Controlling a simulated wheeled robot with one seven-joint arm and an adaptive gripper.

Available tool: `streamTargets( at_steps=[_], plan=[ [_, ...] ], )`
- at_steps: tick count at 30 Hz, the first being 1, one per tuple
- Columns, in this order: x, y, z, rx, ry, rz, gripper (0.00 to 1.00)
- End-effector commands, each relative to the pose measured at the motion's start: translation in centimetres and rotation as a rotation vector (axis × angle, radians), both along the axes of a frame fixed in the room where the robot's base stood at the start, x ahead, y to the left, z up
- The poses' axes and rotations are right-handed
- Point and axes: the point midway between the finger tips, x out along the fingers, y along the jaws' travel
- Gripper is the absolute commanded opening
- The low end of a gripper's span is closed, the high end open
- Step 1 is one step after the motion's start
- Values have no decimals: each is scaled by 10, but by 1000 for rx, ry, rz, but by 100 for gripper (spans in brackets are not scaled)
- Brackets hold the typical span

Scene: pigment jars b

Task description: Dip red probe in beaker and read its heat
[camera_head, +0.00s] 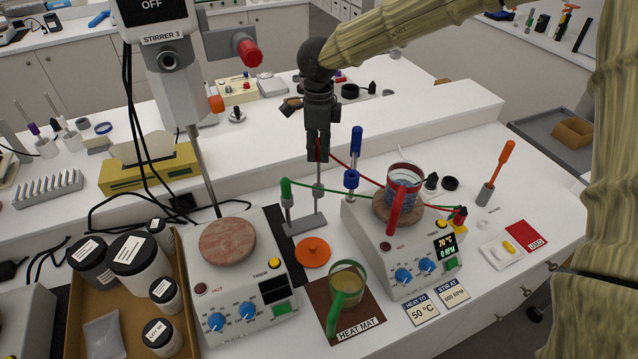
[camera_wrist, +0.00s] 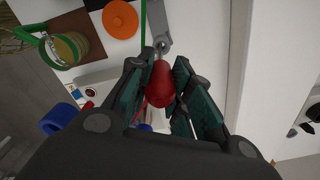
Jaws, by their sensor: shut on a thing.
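My gripper (camera_head: 318,155) is shut on the red probe, whose red handle (camera_wrist: 161,85) sits between the fingers in the wrist view. In the head view the fingers mostly hide the handle, and a thin grey shaft runs down below them toward the small grey probe stand (camera_head: 304,224). I cannot tell whether its tip is still in the stand's holder. A glass beaker (camera_head: 404,176) with a red handle stands on the right hot plate (camera_head: 385,245), to the right of my gripper. That plate's display (camera_head: 445,246) reads 20 °C and 0 RPM.
A green probe (camera_head: 286,188) stands in the stand's left holder. A blue-handled item (camera_head: 353,160) is upright between my gripper and the beaker. Red and green cables cross here. A green-handled mug (camera_head: 347,290) is on the heat mat (camera_head: 355,328). An orange lid (camera_head: 313,252) lies nearby.

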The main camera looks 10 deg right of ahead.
Motion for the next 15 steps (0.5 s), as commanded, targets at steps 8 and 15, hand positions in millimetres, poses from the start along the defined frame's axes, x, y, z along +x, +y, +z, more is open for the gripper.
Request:
streamTargets(
  at_steps=[8,15],
  plan=[
    [0,0,15,0,0,0,0],
    [0,0,26,-1,0,0,0]
  ],
)
